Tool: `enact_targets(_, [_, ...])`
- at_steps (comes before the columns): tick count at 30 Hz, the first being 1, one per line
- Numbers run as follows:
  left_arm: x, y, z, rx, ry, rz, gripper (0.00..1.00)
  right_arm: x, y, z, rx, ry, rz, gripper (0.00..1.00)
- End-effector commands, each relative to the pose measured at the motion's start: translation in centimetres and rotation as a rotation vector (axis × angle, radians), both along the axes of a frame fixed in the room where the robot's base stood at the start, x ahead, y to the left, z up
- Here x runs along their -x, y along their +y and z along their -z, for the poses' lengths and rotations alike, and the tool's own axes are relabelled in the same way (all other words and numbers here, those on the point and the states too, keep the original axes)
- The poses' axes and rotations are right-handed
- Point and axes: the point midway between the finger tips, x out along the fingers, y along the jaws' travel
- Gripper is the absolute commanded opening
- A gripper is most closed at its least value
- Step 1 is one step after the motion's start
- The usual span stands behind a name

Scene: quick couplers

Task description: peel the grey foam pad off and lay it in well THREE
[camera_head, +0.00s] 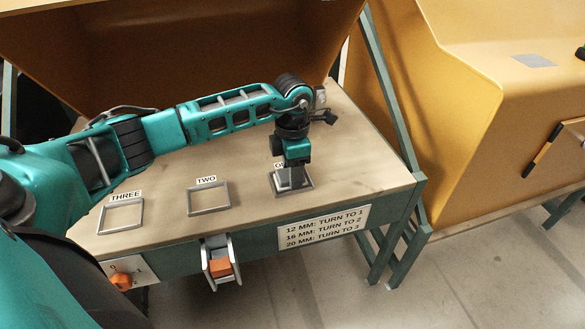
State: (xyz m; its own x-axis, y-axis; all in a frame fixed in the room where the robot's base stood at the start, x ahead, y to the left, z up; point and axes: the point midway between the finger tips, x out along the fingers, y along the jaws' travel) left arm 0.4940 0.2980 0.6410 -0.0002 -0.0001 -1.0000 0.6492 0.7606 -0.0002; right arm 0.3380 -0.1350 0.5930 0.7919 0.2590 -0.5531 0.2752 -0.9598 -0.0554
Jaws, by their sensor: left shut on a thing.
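My left gripper (293,178) points straight down at the rightmost square frame (308,184), well ONE, whose label it partly covers. It is shut on a grey piece, seemingly the grey foam pad (284,184), low inside or just above that frame. The fingers hide most of the pad, so I cannot tell whether it touches the bench. Well THREE (121,231) is the empty square frame at the left of the bench, under its label. Well TWO (209,209) is an empty frame between them. My right gripper is out of view.
The wooden bench top (358,170) is otherwise mostly clear. On its front are an orange knob (121,282), a bracket (206,262) with an orange part (221,267), and a sign (324,227) about turn settings. A yellow housing (455,110) stands at the right.

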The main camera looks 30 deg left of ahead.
Motion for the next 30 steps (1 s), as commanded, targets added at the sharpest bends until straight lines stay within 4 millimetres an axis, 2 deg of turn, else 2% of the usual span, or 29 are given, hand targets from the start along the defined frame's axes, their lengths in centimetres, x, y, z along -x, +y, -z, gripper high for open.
enact_targets(1, [0.0,0.0,0.0,0.000,0.000,0.000,0.32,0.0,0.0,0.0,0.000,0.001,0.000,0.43])
enact_targets(8, [0.0,0.0,0.0,0.000,0.000,0.000,0.11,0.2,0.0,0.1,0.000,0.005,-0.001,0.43])
enact_targets(30, [0.0,0.0,-2.4,-0.001,-0.001,0.000,0.11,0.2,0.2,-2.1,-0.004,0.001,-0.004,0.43])
